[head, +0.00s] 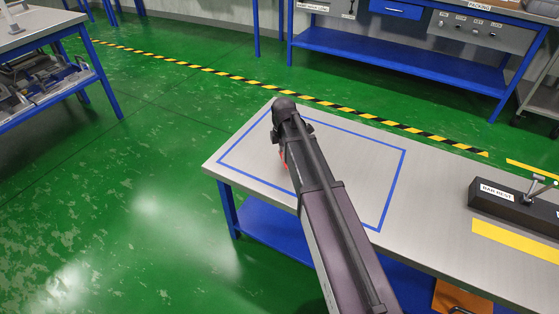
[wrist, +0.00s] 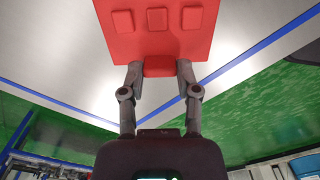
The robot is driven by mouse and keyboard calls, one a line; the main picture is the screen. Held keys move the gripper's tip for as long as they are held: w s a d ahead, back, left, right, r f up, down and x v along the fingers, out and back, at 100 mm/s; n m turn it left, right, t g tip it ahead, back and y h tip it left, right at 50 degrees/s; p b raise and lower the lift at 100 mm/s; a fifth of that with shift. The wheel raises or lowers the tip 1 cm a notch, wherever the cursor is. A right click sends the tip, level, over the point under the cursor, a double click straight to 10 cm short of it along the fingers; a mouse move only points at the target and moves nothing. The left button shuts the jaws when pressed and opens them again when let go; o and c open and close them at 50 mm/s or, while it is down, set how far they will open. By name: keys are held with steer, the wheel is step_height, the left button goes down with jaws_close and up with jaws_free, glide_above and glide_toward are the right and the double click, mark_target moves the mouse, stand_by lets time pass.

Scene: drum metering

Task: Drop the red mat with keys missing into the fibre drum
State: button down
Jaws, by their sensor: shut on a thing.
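In the wrist view my gripper (wrist: 159,76) is shut on the tab at the near edge of a red mat (wrist: 186,48). The mat has a row of raised square red keys, and its far part runs out of the picture. In the head view my arm hides most of the gripper, and only a small bit of red (head: 284,162) shows beside it, over the blue-outlined area of the bench. The fibre drum is not recognisable in either view.
The metal bench (head: 440,185) has a blue outlined rectangle and, at right, a black block labelled bar rest (head: 505,203). An orange object (head: 460,298) is at the lower edge. Another bench (head: 390,50) stands behind. Green floor at left is open.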

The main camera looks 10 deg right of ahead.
steer(key=shift+f+b, duration=1.35)
steer(key=shift+f, duration=0.2)
steer(key=shift+c, duration=1.7)
jaws_free()
steer(key=shift+r, duration=0.15)
step_height(320, 180, up, 12)
steer(key=p, duration=1.2)
steer(key=shift+s, duration=0.15)
